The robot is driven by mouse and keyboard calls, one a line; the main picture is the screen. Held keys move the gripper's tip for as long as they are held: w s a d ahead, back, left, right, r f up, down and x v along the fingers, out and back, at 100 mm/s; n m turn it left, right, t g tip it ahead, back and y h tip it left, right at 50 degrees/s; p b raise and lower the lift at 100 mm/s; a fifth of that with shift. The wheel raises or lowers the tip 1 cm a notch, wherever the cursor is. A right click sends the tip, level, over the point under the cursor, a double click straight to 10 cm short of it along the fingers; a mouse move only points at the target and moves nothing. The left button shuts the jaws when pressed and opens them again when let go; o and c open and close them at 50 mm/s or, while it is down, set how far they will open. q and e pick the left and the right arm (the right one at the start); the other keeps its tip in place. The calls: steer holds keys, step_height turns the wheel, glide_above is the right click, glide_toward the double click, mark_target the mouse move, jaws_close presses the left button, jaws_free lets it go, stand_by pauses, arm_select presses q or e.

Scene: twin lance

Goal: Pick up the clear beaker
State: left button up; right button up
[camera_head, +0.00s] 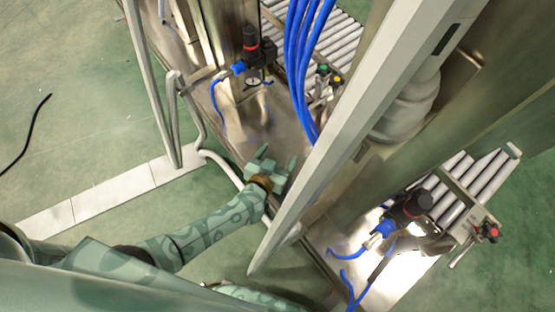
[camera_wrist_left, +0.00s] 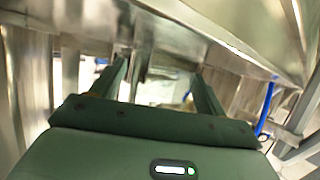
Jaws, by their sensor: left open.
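My left gripper (camera_head: 277,160) is over the metal machine ledge, left of the long slanted pale beam. Its two fingers are apart with nothing visible held between them. In the left wrist view the open fingers (camera_wrist_left: 160,72) point toward a shiny metal surface. I cannot make out the clear beaker in either view; glare and reflections on the metal make clear shapes hard to tell. My right gripper is not in view.
The slanted pale beam (camera_head: 345,125) stands close right of my left gripper. Blue hoses (camera_head: 299,65) hang behind it. Black-and-blue valve units (camera_head: 251,45) sit on the metal. Roller conveyors (camera_head: 480,180) lie at right and top. Green floor is open at left.

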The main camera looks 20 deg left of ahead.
arm_select(q)
steer(key=shift+w+f, duration=0.25)
steer(key=shift+r, duration=0.15)
steer(key=c, duration=1)
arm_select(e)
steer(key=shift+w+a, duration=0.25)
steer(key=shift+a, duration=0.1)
arm_select(q)
steer(key=shift+c, duration=0.2)
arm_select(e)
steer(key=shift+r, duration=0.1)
